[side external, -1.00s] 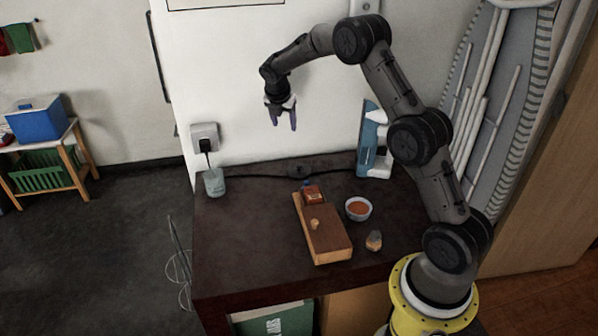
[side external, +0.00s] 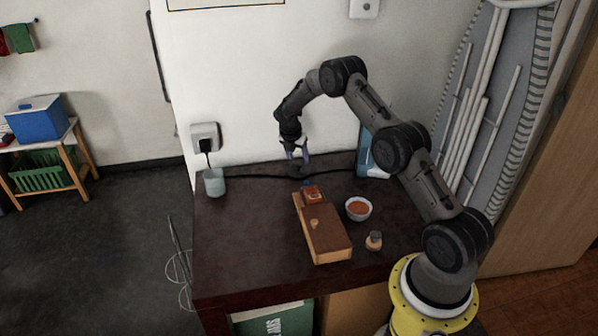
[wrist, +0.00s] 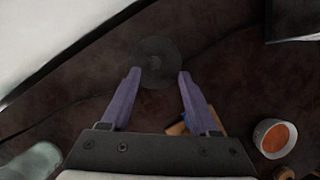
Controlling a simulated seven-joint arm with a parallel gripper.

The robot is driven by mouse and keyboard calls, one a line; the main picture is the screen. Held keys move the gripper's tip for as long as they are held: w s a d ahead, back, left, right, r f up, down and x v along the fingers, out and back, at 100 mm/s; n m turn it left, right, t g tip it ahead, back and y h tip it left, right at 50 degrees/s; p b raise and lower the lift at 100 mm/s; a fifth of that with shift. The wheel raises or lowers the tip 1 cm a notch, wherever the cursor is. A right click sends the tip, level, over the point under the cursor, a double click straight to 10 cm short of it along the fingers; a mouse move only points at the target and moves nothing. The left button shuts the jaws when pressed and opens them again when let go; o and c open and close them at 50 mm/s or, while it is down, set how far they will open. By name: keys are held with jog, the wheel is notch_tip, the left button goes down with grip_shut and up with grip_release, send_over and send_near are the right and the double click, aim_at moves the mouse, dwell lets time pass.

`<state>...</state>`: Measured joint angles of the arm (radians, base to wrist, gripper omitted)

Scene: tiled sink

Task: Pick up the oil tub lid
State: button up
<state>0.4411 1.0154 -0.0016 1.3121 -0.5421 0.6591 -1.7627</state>
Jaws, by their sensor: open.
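A dark, flat round disc (wrist: 157,62), which looks like the oil tub lid, lies on the dark tabletop. In the wrist view it sits just beyond and between my fingertips. My gripper (wrist: 153,76) is open, with its two purple fingers apart and nothing held between them. In the side view my gripper (side external: 297,157) hangs pointing down above the back of the table, near the wall. There the disc is hard to make out against the dark table and cable.
A wooden board (side external: 328,238) with a small reddish block (side external: 313,195) stands in front of my gripper. A bowl of orange contents (side external: 358,208) and a small jar (side external: 374,240) are to its right. A pale cup (side external: 214,182) stands left. A black cable (side external: 255,176) runs along the back.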

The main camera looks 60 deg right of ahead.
aim_at(298, 165)
jog(key=shift+w+x, duration=0.15)
jog(key=shift+x, duration=1.05)
jog(key=shift+w+x, duration=0.15)
jog(key=shift+x, duration=1)
jog(key=shift+a, duration=0.1)
jog(key=shift+c, duration=0.2)
grip_shut()
